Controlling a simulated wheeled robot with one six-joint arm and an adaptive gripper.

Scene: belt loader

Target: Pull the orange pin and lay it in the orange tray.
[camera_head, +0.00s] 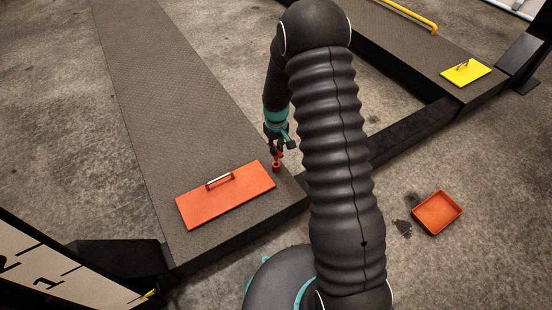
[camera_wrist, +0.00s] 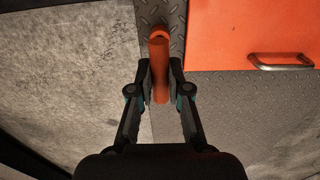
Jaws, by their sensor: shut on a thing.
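The orange pin (camera_wrist: 159,84) is between the fingers of my gripper (camera_wrist: 160,76) in the wrist view, with its round end showing beyond the fingertips. In the head view my gripper (camera_head: 279,147) points down over the dark treadplate, and the pin's orange ring (camera_head: 276,165) shows just below it, beside the orange plate's right end. I cannot tell whether the pin still sits in a hole or hangs clear. The orange tray (camera_head: 437,212) lies on the floor to the right, and looks empty.
The orange plate (camera_head: 225,195) with a metal handle lies on the near end of the treadplate; it also shows in the wrist view (camera_wrist: 245,35). A yellow plate (camera_head: 466,72) is on the far right beam. Small dark debris (camera_head: 403,228) lies left of the tray. Open floor surrounds it.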

